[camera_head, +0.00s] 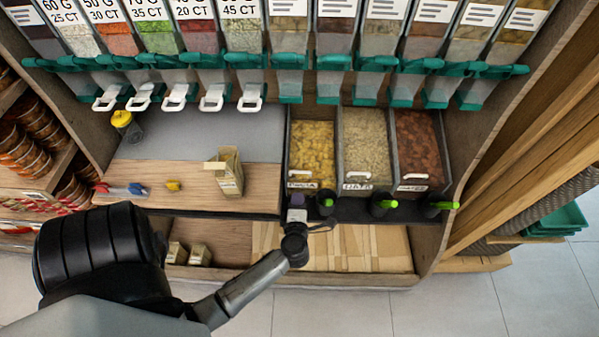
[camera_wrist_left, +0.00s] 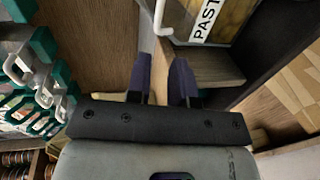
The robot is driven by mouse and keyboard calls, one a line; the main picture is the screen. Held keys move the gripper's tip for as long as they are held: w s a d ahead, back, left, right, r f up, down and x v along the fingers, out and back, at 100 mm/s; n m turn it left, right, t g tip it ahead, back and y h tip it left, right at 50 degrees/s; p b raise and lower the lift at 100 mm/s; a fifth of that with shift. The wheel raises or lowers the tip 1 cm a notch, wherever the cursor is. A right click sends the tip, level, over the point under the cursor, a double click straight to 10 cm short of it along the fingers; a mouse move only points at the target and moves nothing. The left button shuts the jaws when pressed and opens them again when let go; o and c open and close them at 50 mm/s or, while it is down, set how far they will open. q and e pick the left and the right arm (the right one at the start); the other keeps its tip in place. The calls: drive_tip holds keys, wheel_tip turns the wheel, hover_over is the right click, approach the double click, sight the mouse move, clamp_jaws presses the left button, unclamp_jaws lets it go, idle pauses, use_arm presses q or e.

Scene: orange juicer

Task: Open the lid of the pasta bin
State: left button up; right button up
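The pasta bin (camera_head: 312,148) is the leftmost of three bins side by side, filled with yellow pasta behind a clear lid that looks closed. It has a white handle and a white label at its front edge. In the left wrist view the label (camera_wrist_left: 205,20) reads "PAST" and the white handle (camera_wrist_left: 160,18) is at the top. My left gripper (camera_head: 297,200) is just in front of the bin's lower left corner. Its two dark purple fingers (camera_wrist_left: 161,75) are apart with nothing between them, short of the handle. My right gripper is not in view.
Two more bins (camera_head: 366,150) (camera_head: 418,150) stand right of the pasta bin. Green-handled scoops (camera_head: 385,205) sit in holders along the front ledge. An open paper bag (camera_head: 229,172) stands on the wooden counter (camera_head: 200,195) to the left. Dispensers (camera_head: 290,45) hang above.

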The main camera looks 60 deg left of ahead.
sight(299, 172)
use_arm(q)
drive_tip(key=b+x, duration=0.3)
drive_tip(key=x, duration=1)
drive_tip(key=shift+w, duration=0.15)
drive_tip(key=shift+c, duration=0.4)
clamp_jaws()
